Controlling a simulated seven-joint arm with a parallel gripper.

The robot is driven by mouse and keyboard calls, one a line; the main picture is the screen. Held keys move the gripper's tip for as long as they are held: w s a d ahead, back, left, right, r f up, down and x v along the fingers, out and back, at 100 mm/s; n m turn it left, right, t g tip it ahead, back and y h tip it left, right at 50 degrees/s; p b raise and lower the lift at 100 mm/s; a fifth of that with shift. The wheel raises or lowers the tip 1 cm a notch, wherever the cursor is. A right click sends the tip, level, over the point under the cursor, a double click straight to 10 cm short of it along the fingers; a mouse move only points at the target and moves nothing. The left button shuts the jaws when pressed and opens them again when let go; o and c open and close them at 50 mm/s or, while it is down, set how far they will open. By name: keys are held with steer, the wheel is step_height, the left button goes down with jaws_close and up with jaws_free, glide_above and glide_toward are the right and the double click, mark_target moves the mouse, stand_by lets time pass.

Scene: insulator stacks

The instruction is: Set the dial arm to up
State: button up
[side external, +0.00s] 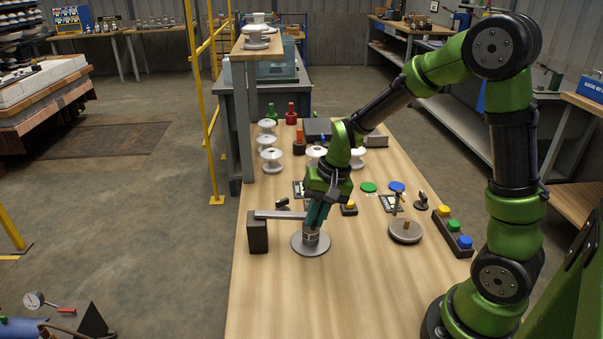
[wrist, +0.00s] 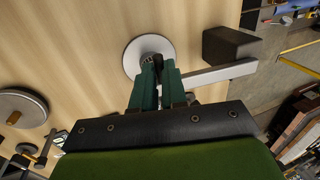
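A pale grey bar (side external: 280,214), which looks like the dial arm, lies level between a dark block (side external: 257,234) and the round grey base with a short banded post (side external: 311,239). The bar (wrist: 222,72) and base (wrist: 133,58) also show in the wrist view, with the block (wrist: 230,44) at the bar's outer end. My gripper (side external: 314,226) points down at the post, its green fingers (wrist: 159,72) close together around a dark part over the base. The fingers hide the bar's inner end, so I cannot tell whether they press on it.
A second grey disc with a brown peg (side external: 405,232) stands to the right. Further right is a strip with coloured buttons (side external: 453,229). White insulators (side external: 271,160), green (side external: 368,187) and blue buttons (side external: 397,186) stand behind. The table front (side external: 330,295) is clear.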

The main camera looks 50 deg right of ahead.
jaws_close()
